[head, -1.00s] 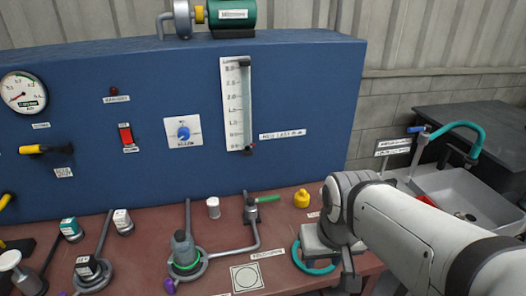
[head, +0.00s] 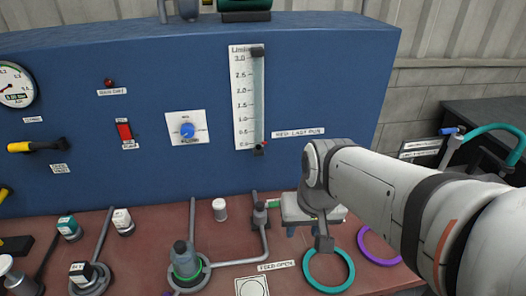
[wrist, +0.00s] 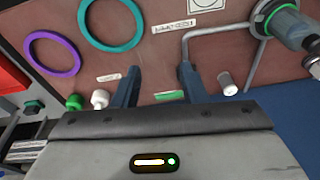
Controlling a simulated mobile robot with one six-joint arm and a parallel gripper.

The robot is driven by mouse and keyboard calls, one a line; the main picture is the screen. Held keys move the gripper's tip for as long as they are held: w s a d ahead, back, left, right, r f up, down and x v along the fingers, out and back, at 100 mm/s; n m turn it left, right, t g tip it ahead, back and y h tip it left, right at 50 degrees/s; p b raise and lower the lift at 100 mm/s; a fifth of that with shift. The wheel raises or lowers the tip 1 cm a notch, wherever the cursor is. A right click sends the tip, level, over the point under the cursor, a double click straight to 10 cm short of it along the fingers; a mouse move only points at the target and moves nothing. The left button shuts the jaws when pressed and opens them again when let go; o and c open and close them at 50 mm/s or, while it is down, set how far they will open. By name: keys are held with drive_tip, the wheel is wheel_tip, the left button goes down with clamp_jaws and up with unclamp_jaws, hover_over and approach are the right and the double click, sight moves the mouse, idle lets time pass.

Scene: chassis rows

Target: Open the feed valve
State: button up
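The feed valve is a small grey valve (head: 260,213) on the bench, on the pipe beside the label that seems to read FEED OPEN (head: 277,265). Its green handle (head: 273,204) points right, and its far end is hidden behind my gripper (head: 292,228). In the wrist view, the green handle (wrist: 170,95) lies between the two separated fingers of my gripper (wrist: 158,70). The gripper is open. I cannot tell whether a finger touches the handle. The valve body is hidden behind the right finger there.
A teal ring (head: 328,287) and a purple ring (head: 372,260) lie right of the valve. A white-capped cylinder (head: 219,210) stands left of it. A grey pot valve (head: 184,263) joins the pipe. The blue panel (head: 210,85) rises behind the bench.

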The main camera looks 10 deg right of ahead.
drive_tip(key=w+m+y+p, duration=0.3)
drive_tip(key=w+m+p, duration=0.2)
drive_tip(key=w+m, duration=0.4)
drive_tip(key=m+y+p, duration=0.1)
drive_tip(key=m+p, duration=0.2)
drive_tip(key=m, duration=0.5)
approach(275, 204)
drive_tip(key=d+f, duration=0.1)
drive_tip(key=d, duration=0.1)
drive_tip(key=shift+n, duration=0.3)
drive_tip(key=x, duration=0.7)
drive_tip(key=shift+w+a+b, duration=0.15)
drive_tip(key=shift+w+b, duration=0.25)
drive_tip(key=shift+c, duration=0.3)
clamp_jaws()
